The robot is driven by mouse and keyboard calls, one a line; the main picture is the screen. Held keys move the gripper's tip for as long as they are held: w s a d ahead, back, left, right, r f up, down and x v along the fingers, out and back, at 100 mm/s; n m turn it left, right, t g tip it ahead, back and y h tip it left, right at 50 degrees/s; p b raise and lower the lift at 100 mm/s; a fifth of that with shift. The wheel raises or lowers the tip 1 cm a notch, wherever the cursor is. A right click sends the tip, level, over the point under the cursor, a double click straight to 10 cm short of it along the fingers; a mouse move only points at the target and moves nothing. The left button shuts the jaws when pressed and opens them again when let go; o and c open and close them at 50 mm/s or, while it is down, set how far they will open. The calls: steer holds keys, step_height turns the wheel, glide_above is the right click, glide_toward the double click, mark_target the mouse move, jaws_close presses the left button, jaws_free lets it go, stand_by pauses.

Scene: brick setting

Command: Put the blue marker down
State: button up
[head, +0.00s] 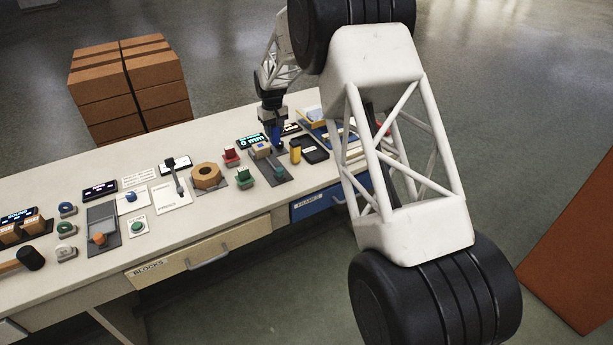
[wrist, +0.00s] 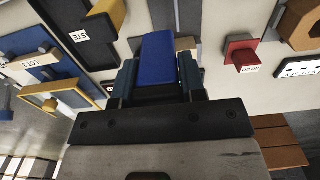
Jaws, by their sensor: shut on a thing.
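The blue marker (wrist: 157,60) is a thick blue bar between the two teal fingers of my gripper (wrist: 158,78) in the wrist view. My gripper is shut on it. In the head view my gripper (head: 275,122) hangs over the right part of the bench, with the blue marker (head: 277,137) pointing down from it. The marker is near the display reading 0 mm (head: 251,141) and a tan block (head: 261,150). I cannot tell whether its lower end touches anything.
The bench (head: 90,172) holds a yellow piece (head: 295,152) by a black tray (head: 314,150), a red switch (head: 231,155), a green one (head: 247,175) and an orange hex nut (head: 207,176). Blue trays lie behind my arm. Brown boxes (head: 130,90) stand behind the bench.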

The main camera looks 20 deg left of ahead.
steer(key=s+d+f, duration=0.2)
steer(key=s+d, duration=0.6)
steer(key=d, duration=0.2)
steer(key=s+d+f, duration=0.3)
steer(key=s+d, duration=0.6)
steer(key=d, duration=0.1)
steer(key=w+a, duration=0.3)
steer(key=w, duration=0.4)
steer(key=w+a+f, duration=0.1)
steer(key=w+a, duration=0.3)
steer(key=w, duration=0.3)
steer(key=shift+w+f, duration=0.15)
steer(key=shift+f, duration=0.1)
steer(key=shift+f, duration=1.7)
steer(key=shift+f, duration=0.15)
steer(key=o, duration=0.7)
steer(key=shift+o, duration=0.2)
